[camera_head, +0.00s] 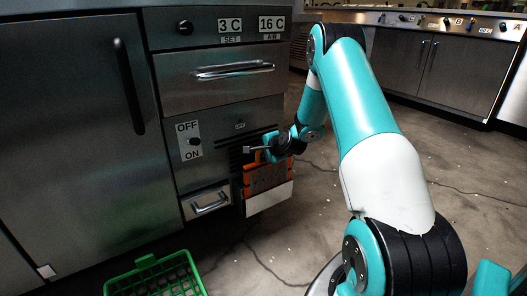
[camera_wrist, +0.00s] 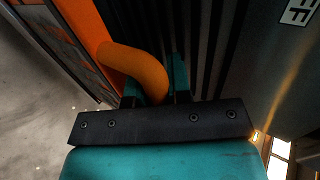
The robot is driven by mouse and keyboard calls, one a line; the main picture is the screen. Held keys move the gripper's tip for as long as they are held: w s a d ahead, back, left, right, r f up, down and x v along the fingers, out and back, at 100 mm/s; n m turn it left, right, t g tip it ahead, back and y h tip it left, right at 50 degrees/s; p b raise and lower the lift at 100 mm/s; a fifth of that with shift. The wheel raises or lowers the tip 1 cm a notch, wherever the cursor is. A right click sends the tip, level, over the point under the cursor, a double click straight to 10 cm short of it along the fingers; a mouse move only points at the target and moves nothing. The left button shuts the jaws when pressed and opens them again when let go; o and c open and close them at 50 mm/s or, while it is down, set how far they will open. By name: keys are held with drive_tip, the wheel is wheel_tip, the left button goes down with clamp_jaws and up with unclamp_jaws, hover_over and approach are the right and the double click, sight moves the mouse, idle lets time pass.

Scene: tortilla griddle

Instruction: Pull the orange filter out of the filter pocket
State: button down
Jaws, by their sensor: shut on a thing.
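The orange filter (camera_head: 268,175) sticks out at the lower right of the steel cabinet front, beside the dark vent slats. A white panel (camera_head: 268,198) is just below it. In the wrist view the filter's orange frame (camera_wrist: 82,22) is at the upper left, with its curved orange handle (camera_wrist: 140,68) running down between my fingers. My gripper (camera_head: 256,150) is at the top of the filter in the head view. In the wrist view my gripper (camera_wrist: 160,92) is shut on the handle. How far the filter sits inside the pocket is hidden.
A green basket (camera_head: 155,276) stands on the floor at the lower left. An OFF/ON switch (camera_head: 194,141), a drawer (camera_head: 222,75) and a small lower drawer (camera_head: 208,201) are on the cabinet. The floor right of the filter is free. More cabinets (camera_head: 435,65) stand behind.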

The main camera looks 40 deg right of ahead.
drive_tip(key=shift+r+p, duration=1.7)
drive_tip(key=shift+r, duration=0.4)
drive_tip(key=shift+r+p, duration=1.4)
drive_tip(key=shift+p, duration=0.1)
drive_tip(key=shift+r+p, duration=1.35)
drive_tip(key=shift+r, duration=0.25)
drive_tip(key=shift+r+p, duration=1.25)
drive_tip(key=shift+r, duration=0.15)
